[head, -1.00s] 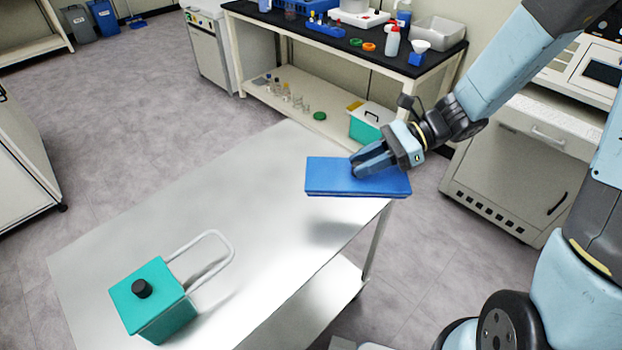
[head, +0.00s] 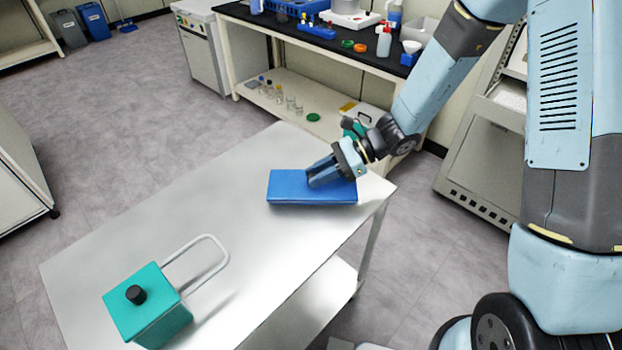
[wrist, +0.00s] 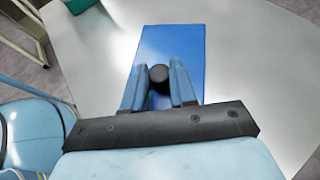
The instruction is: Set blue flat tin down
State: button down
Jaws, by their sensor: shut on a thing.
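The blue flat tin (head: 285,188) is a flat blue box over the far right part of the metal table (head: 150,215). It lies level, at or very close to the tabletop; I cannot tell whether it touches. My gripper (head: 318,178) reaches it from the upper right and is shut on it. In the wrist view, the fingers (wrist: 159,90) close on a dark round knob (wrist: 159,74) on top of the tin (wrist: 178,45). The fingers hide part of the lid.
A teal box (head: 140,290) with a black knob stands at the table's near left, beside a pale wire handle (head: 205,265). A black-topped bench (head: 340,45) with bottles and trays stands behind. The middle of the table is clear.

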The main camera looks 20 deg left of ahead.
jog(key=shift+f, duration=1.2)
jog(key=c, duration=0.9)
grip_release()
jog(key=shift+d, duration=0.1)
jog(key=v, duration=1.2)
